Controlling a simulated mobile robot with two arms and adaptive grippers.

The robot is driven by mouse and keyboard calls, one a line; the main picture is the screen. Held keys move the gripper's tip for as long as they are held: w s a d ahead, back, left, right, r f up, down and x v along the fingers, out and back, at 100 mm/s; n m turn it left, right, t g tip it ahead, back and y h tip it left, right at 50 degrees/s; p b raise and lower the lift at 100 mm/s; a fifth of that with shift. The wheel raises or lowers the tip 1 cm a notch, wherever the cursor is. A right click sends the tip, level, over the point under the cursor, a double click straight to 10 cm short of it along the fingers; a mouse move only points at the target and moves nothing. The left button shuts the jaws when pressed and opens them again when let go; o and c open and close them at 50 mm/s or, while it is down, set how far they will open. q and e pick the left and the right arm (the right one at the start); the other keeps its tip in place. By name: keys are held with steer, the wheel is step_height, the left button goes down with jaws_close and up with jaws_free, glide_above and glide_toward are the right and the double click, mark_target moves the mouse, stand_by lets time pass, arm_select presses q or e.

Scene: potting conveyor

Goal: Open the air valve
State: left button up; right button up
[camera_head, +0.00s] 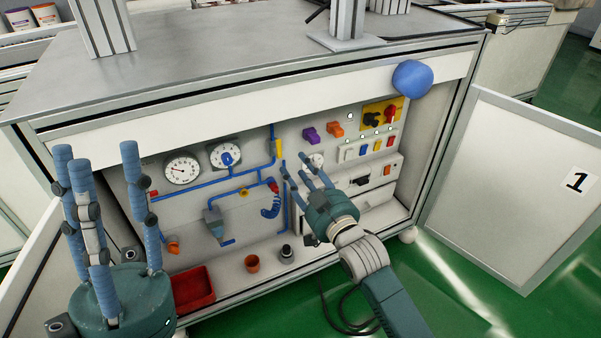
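The open cabinet under the bench shows blue air piping (215,185) on its back panel. A yellow fitting (278,148) sits on the upright pipe, and a red fitting (273,187) sits lower, above a coiled blue hose. An orange knob (173,247) is at the lower left. I cannot tell for sure which of these is the air valve. My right gripper (294,165) is in front of the panel, fingers spread and empty, just right of the red fitting; contact is unclear. My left gripper (97,155) is raised at the left, fingers apart and empty.
Two dial gauges (182,169) are at the panel's left. Colored switches (377,146) are at its right. A red tray (193,288) and a small orange cup (252,263) stand on the cabinet floor. The right door (520,180), marked 1, stands open.

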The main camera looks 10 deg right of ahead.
steer(key=shift+s+d, duration=0.1)
steer(key=shift+s, duration=0.2)
